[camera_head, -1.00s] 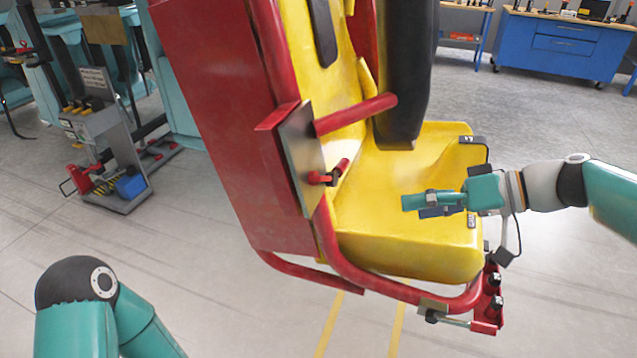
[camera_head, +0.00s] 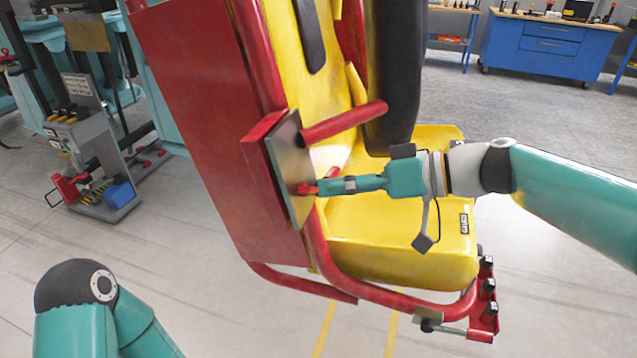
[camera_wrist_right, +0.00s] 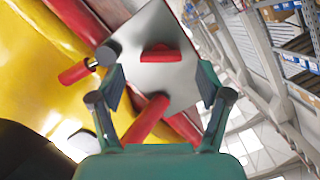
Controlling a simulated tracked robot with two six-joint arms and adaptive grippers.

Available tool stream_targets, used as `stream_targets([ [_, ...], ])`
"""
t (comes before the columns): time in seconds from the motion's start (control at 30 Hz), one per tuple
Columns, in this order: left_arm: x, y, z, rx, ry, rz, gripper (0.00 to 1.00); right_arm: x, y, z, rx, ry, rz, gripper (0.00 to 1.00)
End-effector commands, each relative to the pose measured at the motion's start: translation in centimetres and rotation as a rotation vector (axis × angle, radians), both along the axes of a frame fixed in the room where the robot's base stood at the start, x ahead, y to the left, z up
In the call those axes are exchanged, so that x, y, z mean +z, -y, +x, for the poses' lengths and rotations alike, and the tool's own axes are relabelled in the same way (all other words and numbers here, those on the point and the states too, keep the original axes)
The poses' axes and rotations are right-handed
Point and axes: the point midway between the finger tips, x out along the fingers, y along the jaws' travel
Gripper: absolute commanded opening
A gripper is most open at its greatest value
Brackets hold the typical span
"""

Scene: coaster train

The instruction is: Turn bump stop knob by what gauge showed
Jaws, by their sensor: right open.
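A bare metal plate (camera_head: 284,160) is fixed to the side of the red and yellow coaster seat. A small red knob (camera_head: 304,188) sticks out from it. In the wrist view the knob is a red bar (camera_wrist_right: 160,54) across the plate (camera_wrist_right: 187,88). My right gripper (camera_head: 325,186) points at the plate from the right. Its open fingers (camera_wrist_right: 162,80) stand on either side of the knob's line, with the knob between and just beyond the tips. Contact cannot be told. My left gripper is out of view. No gauge reading can be made out.
The yellow seat (camera_head: 400,245) lies below my right arm. A red bar (camera_head: 345,122) sticks out just above the gripper. A red bracket with black knobs (camera_head: 487,300) sits at the seat's lower right. A blue workbench (camera_head: 545,47) stands at the back right.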

Motion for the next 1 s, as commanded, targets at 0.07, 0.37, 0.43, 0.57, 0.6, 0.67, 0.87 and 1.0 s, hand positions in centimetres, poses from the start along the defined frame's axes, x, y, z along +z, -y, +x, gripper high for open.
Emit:
stream_targets([
  [0.07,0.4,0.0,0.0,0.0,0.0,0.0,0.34,-0.4,-1.3,0.2,0.003,-0.003,-0.001,0.77],
  [0.37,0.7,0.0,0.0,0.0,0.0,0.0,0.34,-1.2,-3.4,0.8,-0.001,-0.001,0.0,0.77],
  [0.43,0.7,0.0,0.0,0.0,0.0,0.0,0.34,-1.3,-3.5,0.8,-0.001,-0.001,0.0,0.77],
  [0.57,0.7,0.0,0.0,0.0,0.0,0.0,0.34,-1.3,-3.5,0.8,0.0,-0.001,-0.001,0.77],
  [0.6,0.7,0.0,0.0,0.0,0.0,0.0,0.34,-1.3,-3.5,0.8,0.0,-0.001,-0.001,0.77],
  [0.67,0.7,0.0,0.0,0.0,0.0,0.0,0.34,-1.3,-3.5,0.8,0.0,-0.001,-0.001,0.72],
  [0.87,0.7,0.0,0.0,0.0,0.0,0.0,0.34,-1.2,-3.5,0.8,0.0,-0.001,-0.001,0.39],
  [1.0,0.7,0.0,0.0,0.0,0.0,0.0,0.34,-1.3,-3.4,0.9,-0.001,-0.001,-0.001,0.17],
])
